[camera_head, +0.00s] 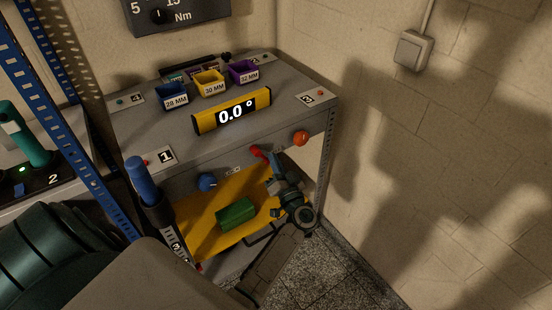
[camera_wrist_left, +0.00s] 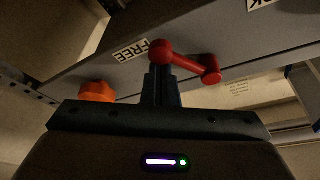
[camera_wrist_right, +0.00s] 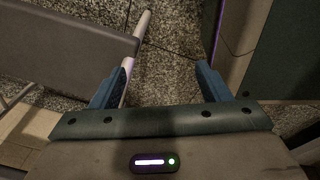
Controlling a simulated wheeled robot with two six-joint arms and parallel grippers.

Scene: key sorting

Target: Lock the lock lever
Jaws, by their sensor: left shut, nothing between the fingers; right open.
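The red lock lever (camera_head: 258,152) is on the front face of the grey bench; its ball end (camera_wrist_left: 162,52) and a second red end (camera_wrist_left: 211,76) show in the left wrist view. A FREE label (camera_wrist_left: 131,50) lies beside the ball end, and a partly cut-off label ending in K (camera_wrist_left: 262,3) is at the upper right. My left gripper (camera_head: 273,168) is shut and empty, its fingertips (camera_wrist_left: 161,76) right at the ball end; I cannot tell whether they touch. My right gripper (camera_wrist_right: 160,80) is open and empty above the speckled floor.
A yellow display (camera_head: 232,111) reads 0.0°. Small bins (camera_head: 210,82) stand on top. A green block (camera_head: 236,214) is on the yellow lower surface (camera_head: 196,234).

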